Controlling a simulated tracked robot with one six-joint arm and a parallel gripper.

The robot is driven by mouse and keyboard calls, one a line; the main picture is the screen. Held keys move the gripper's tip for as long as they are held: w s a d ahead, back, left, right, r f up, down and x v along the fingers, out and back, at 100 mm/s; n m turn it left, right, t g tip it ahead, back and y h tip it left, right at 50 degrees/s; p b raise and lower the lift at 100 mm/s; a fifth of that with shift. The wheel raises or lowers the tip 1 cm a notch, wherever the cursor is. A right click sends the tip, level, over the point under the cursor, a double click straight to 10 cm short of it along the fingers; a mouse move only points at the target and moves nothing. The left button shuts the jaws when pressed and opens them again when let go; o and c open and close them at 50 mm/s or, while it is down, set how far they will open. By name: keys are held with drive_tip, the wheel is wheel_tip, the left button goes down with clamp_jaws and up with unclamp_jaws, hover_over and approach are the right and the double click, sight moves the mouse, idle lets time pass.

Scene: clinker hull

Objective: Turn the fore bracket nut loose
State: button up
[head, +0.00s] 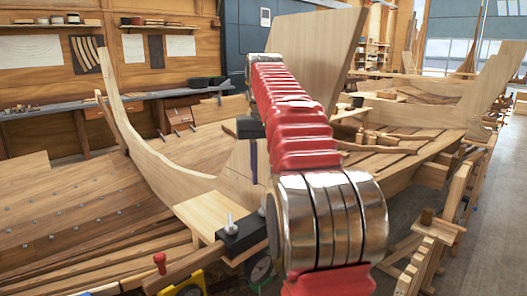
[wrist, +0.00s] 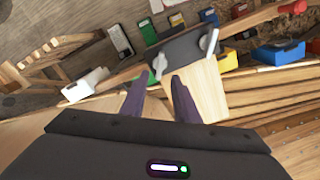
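A black bracket (head: 245,236) sits on the edge of the hull timber in the head view, with a metal nut on a stud (head: 230,224) standing up from it. In the wrist view the dark bracket plate (wrist: 184,53) carries two pale winged nuts, one nearer (wrist: 159,66) and one farther right (wrist: 209,40). I cannot tell which is the fore one. My gripper (wrist: 158,90) is open and empty, its two dark purple fingers apart and pointing toward the bracket. In the head view a purple finger (head: 253,160) hangs above the bracket; my arm hides part of it.
A pale board (head: 208,214) lies beside the bracket. A red-topped tool (head: 160,263) and a yellow item (head: 187,286) are near the front. A blue box (wrist: 278,54) and a white box (wrist: 85,86) flank the bracket. The curved stem (head: 135,140) rises behind.

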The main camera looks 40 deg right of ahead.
wheel_tip(320, 180, up, 6)
idle(0.6)
idle(0.5)
drive_tip(key=s+a+f+n+t, duration=0.1)
drive_tip(key=s+a+f+t, duration=0.2)
drive_tip(key=a, duration=0.5)
drive_tip(key=s+a+f+n, duration=0.2)
drive_tip(key=s+a+f, duration=0.1)
drive_tip(key=s+a, duration=0.3)
drive_tip(key=s+a+f+n+t, duration=0.1)
drive_tip(key=s+a+f, duration=0.4)
drive_tip(key=f, duration=0.4)
drive_tip(key=s+a+f+n+t, duration=0.1)
drive_tip(key=s+a+f, duration=0.4)
drive_tip(key=s+f, duration=0.2)
drive_tip(key=shift+a+f+t, duration=0.25)
drive_tip(key=shift+f+t, duration=0.05)
drive_tip(key=shift+f, duration=0.55)
drive_tip(key=shift+o, duration=0.4)
